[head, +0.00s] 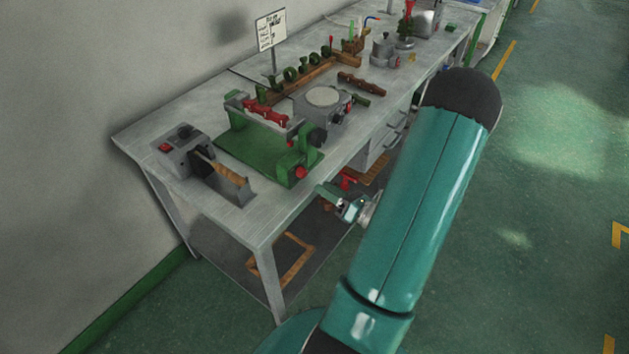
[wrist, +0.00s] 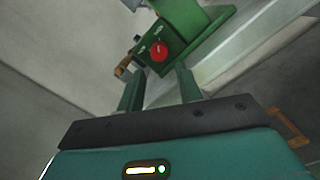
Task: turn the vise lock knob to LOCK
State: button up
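The green vise (head: 238,146) stands near the front edge of the bench, with red pieces between its jaws. Its red lock knob (head: 300,172) is on the face toward the aisle. In the wrist view the round red knob (wrist: 159,50) sits on the green vise body, with small pale marks beside it that are too small to read. I cannot tell which setting it points to. My gripper (head: 340,201) is off the bench edge, lower and to the right of the knob. In the wrist view my gripper (wrist: 158,76) is open and empty; the knob appears beyond and between its fingertips, apart from them.
A grey box with a wooden-handled tool (head: 231,174) stands left of the vise. A grey device with a round plate (head: 322,97) stands behind it. A sign (head: 270,30) and several tools line the bench. The aisle floor (head: 530,220) on the right is clear.

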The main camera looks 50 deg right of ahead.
jog(key=s, duration=0.7)
jog(key=shift+s+d+f, duration=0.2)
jog(key=shift+d+f, duration=0.1)
jog(key=shift+f, duration=0.05)
jog(key=w+a+r+n+g+y, duration=0.3)
jog(key=a+n+g, duration=0.2)
jog(key=a+n, duration=0.2)
jog(key=w+a+r+n+g+y, duration=0.25)
jog(key=a+r+n+g, duration=0.2)
jog(key=a+n, duration=0.35)
jog(key=w+a+r+n+g+y, duration=0.2)
jog(key=a+n+g+y, duration=0.1)
jog(key=a+n+g, duration=0.3)
jog(key=s+a+r+n+t+h, duration=0.1)
jog(key=a+r+n+h, duration=0.9)
jog(key=n, duration=1.1)
notch_tip(320, 180, up, 4)
jog(key=shift+s+a+f+t, duration=0.15)
jog(key=shift+s+a+t, duration=0.15)
jog(key=shift+a+t, duration=0.2)
